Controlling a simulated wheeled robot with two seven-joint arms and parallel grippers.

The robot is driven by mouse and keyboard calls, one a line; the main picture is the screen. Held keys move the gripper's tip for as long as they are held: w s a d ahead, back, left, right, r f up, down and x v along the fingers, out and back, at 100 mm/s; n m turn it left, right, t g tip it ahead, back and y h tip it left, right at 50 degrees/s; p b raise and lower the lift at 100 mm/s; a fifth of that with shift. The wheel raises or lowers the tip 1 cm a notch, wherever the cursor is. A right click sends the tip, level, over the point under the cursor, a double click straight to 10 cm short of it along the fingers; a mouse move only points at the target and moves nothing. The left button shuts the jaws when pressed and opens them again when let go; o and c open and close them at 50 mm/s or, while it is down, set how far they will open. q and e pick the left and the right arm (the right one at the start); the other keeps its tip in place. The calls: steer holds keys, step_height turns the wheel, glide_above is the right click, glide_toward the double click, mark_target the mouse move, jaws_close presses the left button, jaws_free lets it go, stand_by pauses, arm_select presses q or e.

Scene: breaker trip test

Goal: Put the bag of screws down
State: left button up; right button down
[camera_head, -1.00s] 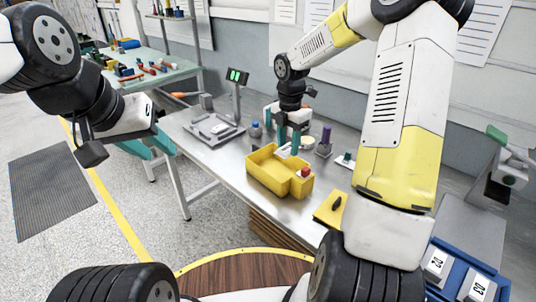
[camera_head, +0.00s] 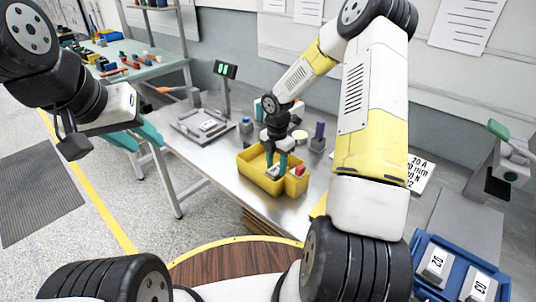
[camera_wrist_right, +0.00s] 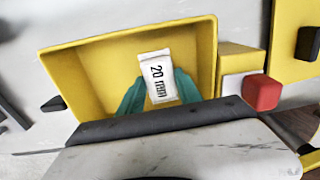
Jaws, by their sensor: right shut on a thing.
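The bag of screws (camera_wrist_right: 157,78) is a small white packet marked "20 mm". My right gripper (camera_wrist_right: 158,100) is shut on it, with one teal finger on each side. In the head view the right gripper (camera_head: 277,166) points down into the yellow bin (camera_head: 250,175), and the bag shows as a small white patch (camera_head: 273,172) at its fingertips. In the wrist view the bin's walls (camera_wrist_right: 75,62) surround the bag. I cannot tell whether the bag touches the bin floor. My left gripper (camera_head: 148,134) hangs at the left, away from the bench; its finger gap is unclear.
A smaller yellow box with a red block (camera_head: 299,170) adjoins the bin's right side. A scale (camera_head: 207,124) with a green display stands to the left on the bench. A purple item (camera_head: 319,131) stands behind the bin. A blue tray (camera_head: 455,270) holds numbered boxes at lower right.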

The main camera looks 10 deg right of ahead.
steer(key=shift+f, duration=0.65)
steer(key=shift+f, duration=0.1)
steer(key=c, duration=0.8)
jaws_free()
